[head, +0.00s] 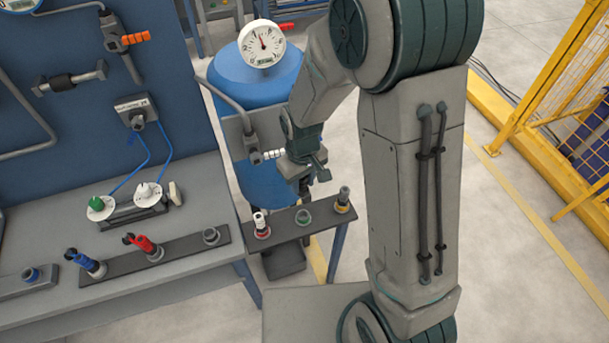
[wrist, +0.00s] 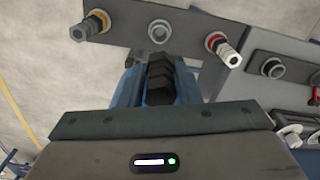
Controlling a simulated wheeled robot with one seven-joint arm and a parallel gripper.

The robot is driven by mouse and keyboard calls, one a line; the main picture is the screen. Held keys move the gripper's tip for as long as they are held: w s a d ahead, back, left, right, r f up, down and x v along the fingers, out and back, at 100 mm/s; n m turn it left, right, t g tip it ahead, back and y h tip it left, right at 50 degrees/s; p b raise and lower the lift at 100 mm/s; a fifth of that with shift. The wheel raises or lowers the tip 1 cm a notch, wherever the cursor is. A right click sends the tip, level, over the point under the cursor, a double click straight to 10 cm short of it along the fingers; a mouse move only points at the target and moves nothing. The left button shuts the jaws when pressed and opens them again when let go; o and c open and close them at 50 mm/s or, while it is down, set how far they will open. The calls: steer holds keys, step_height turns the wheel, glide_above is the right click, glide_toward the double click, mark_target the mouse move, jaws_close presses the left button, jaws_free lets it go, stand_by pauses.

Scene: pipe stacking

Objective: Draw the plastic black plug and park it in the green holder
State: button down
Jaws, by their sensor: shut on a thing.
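My gripper (head: 306,184) hangs above the small dark shelf beside the blue tank. It is shut on a dark, ridged thing, which I take for the black plug (wrist: 160,82); it shows between the fingers in the wrist view. Its lower end is hidden there, and in the head view the gripper mostly hides it.
A white-topped plug (head: 260,222) stands in the red holder, left of the green one. Another plug (head: 343,196) stands in the yellow-orange holder at right. The workbench bar (head: 185,250) has blue and red plugs and an empty grey holder (head: 211,236). A pressure gauge (head: 262,43) tops the tank.

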mark_target(303, 197)
steer(key=shift+f+b, duration=2.75)
steer(key=shift+f, duration=1.65)
steer(key=shift+s, duration=0.1)
steer(key=shift+f+b, duration=0.15)
steer(key=shift+b, duration=0.15)
steer(key=shift+f+b, duration=0.3)
steer(key=shift+f+b, duration=1.15)
steer(key=shift+f, duration=0.05)
steer(key=c, duration=1)
jaws_free()
steer(key=shift+r, duration=0.1)
step_height(303, 197, up, 14)
steer(key=shift+f, duration=0.1)
